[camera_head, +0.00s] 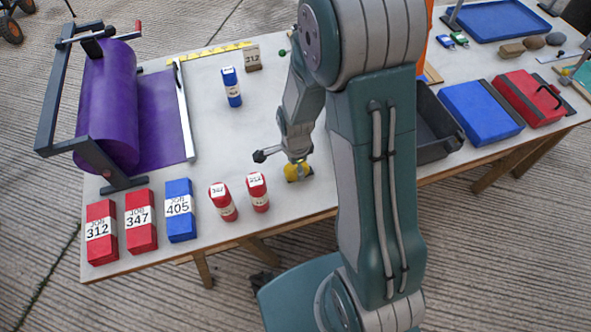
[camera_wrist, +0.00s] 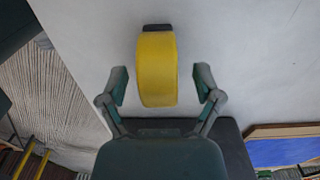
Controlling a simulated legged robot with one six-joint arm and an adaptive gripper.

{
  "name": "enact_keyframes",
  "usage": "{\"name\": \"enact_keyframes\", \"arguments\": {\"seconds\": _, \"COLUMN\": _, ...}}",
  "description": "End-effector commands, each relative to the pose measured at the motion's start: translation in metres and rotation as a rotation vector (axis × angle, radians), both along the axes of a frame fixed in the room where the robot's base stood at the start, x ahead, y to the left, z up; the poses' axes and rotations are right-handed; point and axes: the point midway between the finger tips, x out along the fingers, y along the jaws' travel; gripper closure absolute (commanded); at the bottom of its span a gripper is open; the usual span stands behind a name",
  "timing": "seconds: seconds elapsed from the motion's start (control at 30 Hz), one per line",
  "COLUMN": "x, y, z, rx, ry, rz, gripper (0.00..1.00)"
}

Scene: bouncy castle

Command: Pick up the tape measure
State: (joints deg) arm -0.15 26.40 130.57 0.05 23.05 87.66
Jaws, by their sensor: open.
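The tape measure (camera_wrist: 157,68) is yellow with a dark end piece. In the wrist view it stands on the pale table top between the two fingers of my gripper (camera_wrist: 160,88). The fingers are spread, with a gap on each side of it, and do not touch it. In the head view the yellow tape measure (camera_head: 298,172) sits on the table near its front edge, just below the end of my gripper (camera_head: 297,158). My arm hides part of the table to the right of it.
Two small red items (camera_head: 222,201) stand left of the tape measure. Red and blue job boxes (camera_head: 180,211) line the front left, with a purple roll (camera_head: 107,105) on a stand behind. A dark open bin (camera_head: 437,133) lies to the right.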

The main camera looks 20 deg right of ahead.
Motion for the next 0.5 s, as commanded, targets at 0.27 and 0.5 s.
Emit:
{"name": "enact_keyframes", "arguments": {"seconds": 0.27, "x": -0.0001, "y": -0.0003, "z": -0.0102, "rx": 0.0, "ry": -0.001, "rz": -0.001, "gripper": 0.17}}
{"name": "enact_keyframes", "arguments": {"seconds": 0.5, "x": 0.0, "y": 0.0, "z": -0.0102, "rx": 0.0, "ry": -0.001, "rz": -0.001, "gripper": 0.88}}
